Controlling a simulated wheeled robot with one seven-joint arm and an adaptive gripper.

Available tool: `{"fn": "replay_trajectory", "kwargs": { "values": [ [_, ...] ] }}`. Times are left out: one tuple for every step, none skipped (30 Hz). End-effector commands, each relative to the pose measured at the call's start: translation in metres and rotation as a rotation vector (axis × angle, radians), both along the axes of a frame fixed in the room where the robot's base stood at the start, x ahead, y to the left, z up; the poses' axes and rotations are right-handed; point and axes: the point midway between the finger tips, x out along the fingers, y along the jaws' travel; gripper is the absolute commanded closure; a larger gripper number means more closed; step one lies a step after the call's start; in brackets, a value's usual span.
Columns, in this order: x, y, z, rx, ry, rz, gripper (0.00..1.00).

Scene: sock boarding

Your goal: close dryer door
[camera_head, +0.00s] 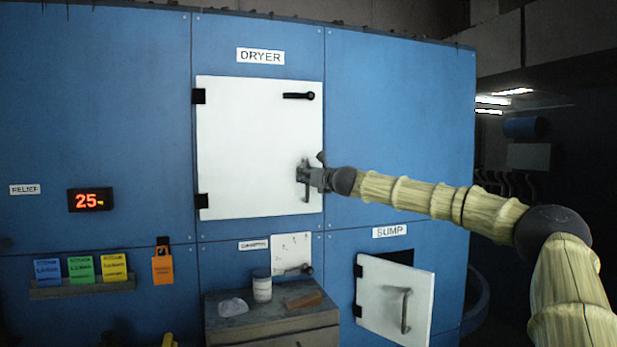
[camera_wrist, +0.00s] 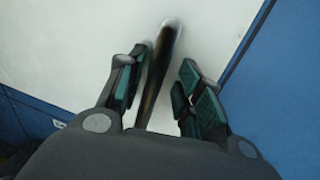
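The white dryer door (camera_head: 245,140) sits under the DRYER label (camera_head: 260,57), hinged on its left side. It looks flush with the blue panel, or nearly so; a small gap cannot be ruled out. A black lever (camera_head: 298,96) lies horizontal near its top right corner. My gripper (camera_head: 305,174) is at the door's right side, at the vertical handle (camera_head: 306,190). In the wrist view, the dark handle bar (camera_wrist: 160,70) runs between the fingers of my gripper (camera_wrist: 163,80). The fingers stand apart, with a clear gap on the right of the bar.
The white SUMP door (camera_head: 385,300) below right stands ajar over a dark opening. A bench (camera_head: 270,330) under the dryer holds a white jar (camera_head: 262,287), a pale lump (camera_head: 233,307) and a brown block (camera_head: 303,300).

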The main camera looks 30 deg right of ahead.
Motion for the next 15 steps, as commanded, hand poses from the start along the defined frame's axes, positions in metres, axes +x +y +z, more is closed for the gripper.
{"fn": "replay_trajectory", "kwargs": {
  "values": [
    [0.000,0.001,0.000,-0.001,0.000,0.001,0.65],
    [0.000,0.002,0.000,-0.001,0.000,0.001,0.65],
    [-0.001,0.002,0.000,-0.001,0.000,0.001,0.65],
    [-0.002,0.002,0.000,-0.001,0.000,0.002,0.65],
    [-0.003,0.002,0.000,-0.001,0.000,0.001,0.65],
    [-0.006,0.002,0.000,0.000,0.000,0.001,0.65],
    [-0.009,0.002,0.000,0.000,0.000,0.002,0.65],
    [-0.012,0.001,0.000,0.001,0.000,0.002,0.65],
    [-0.017,0.001,0.000,0.002,-0.001,0.002,0.65],
    [-0.020,0.001,-0.001,0.002,0.000,0.002,0.65],
    [-0.025,0.002,-0.001,0.003,0.000,0.002,0.65],
    [-0.031,0.001,-0.001,0.004,-0.001,0.001,0.65],
    [-0.035,0.002,-0.001,0.003,-0.001,0.002,0.65],
    [-0.039,0.002,0.000,0.003,-0.001,0.002,0.65],
    [-0.045,0.002,0.000,0.003,-0.002,0.002,0.65]
  ]
}}
